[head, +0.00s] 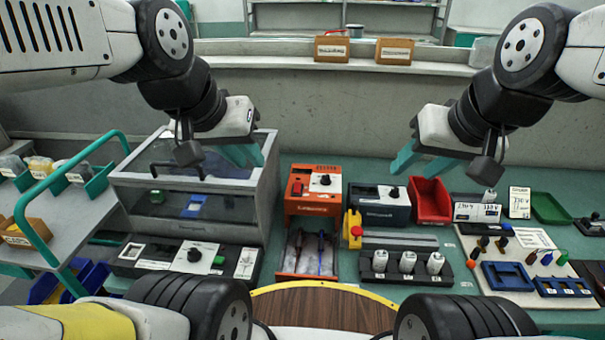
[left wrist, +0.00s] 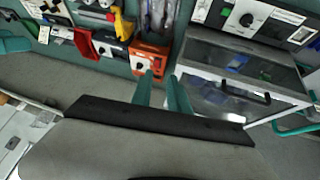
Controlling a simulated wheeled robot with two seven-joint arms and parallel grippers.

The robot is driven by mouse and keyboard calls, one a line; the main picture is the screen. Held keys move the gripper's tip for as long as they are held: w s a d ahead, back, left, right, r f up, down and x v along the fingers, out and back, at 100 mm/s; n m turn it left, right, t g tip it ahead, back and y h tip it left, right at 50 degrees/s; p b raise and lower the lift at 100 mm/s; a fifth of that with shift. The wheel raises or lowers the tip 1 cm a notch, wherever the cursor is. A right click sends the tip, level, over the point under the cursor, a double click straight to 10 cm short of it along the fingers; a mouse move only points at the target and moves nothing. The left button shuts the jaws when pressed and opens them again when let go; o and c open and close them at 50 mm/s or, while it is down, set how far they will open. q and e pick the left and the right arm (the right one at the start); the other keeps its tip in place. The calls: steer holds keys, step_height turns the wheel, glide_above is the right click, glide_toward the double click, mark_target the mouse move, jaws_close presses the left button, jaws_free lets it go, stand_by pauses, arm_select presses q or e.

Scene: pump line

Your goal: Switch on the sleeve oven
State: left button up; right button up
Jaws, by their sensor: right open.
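A grey box with clear panels and a black handle (head: 268,182), which looks like the sleeve oven, stands at the left of the bench. Blue and green items show inside it. In front is a dark control strip (head: 125,268) with a white dial plate and black knob (head: 194,255). The left wrist view shows the box's handle (left wrist: 245,91) and the knob (left wrist: 246,20). The panel lettering is too small to read. My left gripper (head: 240,155) is open and empty above the box's right back part. My right gripper (head: 425,160) is open and empty above the bench, right of middle.
An orange unit (head: 300,205) and a dark blue unit (head: 372,216) stand right of the box, beside a red bin (head: 431,200). A cart with a teal rail (head: 60,170) stands at the left. A tool board (head: 480,250) lies at the right.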

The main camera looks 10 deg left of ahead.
arm_select(q)
steer(key=shift+w, duration=0.3)
jaws_close()
steer(key=w+d+f+m+g+y, duration=0.1)
steer(key=w+d+f+m+g, duration=0.1)
steer(key=w+m, duration=0.6)
steer(key=w+d+f+m+g+y, duration=0.1)
steer(key=w+d+f+m, duration=0.3)
steer(key=w+m, duration=0.5)
steer(key=w+g, duration=0.1)
steer(key=w, duration=0.2)
steer(key=shift+w+d+f, duration=0.2)
steer(key=shift+w+f, duration=0.15)
steer(key=shift+f, duration=0.05)
